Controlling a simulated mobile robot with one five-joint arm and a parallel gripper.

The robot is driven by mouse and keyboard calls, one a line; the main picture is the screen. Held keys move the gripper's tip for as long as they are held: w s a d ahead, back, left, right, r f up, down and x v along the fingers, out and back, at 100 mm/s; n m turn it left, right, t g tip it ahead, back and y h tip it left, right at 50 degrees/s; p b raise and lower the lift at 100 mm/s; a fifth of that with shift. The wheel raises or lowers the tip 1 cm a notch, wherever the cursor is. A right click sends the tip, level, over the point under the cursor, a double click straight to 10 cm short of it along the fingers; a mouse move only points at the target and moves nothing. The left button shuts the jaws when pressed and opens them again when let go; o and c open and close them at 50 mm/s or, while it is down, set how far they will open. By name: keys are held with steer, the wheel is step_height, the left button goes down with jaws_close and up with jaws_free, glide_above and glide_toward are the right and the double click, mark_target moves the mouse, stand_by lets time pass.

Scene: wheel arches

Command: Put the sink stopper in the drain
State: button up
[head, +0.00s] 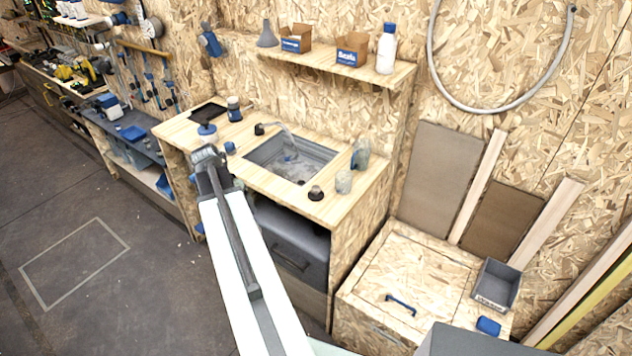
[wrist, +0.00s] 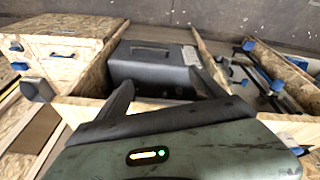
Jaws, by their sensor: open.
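A small dark round piece with a knob (head: 316,193), which looks like the sink stopper, sits on the wooden counter by the sink's front right corner. The grey sink basin (head: 319,150) is set into the counter. Its drain cannot be made out; something small and blue shows inside the basin. My gripper (head: 208,155) is at the counter's front left side, left of the sink and well apart from the stopper. In the wrist view my gripper (wrist: 163,95) has its two dark fingers spread, with nothing held between them. No stopper can be made out there.
A shelf (head: 335,70) hangs above. A dark case (wrist: 150,65) lies beyond my fingers.

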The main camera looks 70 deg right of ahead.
steer(key=s+d+r+m+g+p, duration=0.1)
steer(key=s+d+r+m, duration=0.15)
steer(key=s+d, duration=0.35)
steer(key=s+d+r+m+p, duration=0.1)
steer(key=s+d+r+m, duration=0.15)
steer(key=s+d, duration=0.4)
steer(key=m, duration=0.3)
glide_above(316, 187)
steer(key=a, duration=0.2)
steer(key=shift+w+g+h+p, duration=0.1)
steer(key=shift+g+h+p, duration=0.2)
steer(key=shift+g+h, duration=0.1)
steer(key=b+x, duration=0.2)
steer(key=w+b+x, duration=0.1)
steer(key=b+x, duration=0.5)
steer(key=shift+w+a+f, duration=0.15)
steer(key=shift+a+f, duration=0.05)
steer(key=shift+f, duration=0.05)
steer(key=shift+r, duration=0.15)
steer(key=shift+c, duration=0.3)
steer(key=c, duration=1.6)
steer(key=shift+o, duration=0.2)
steer(key=shift+r+p, duration=0.1)
steer(key=shift+p, duration=0.2)
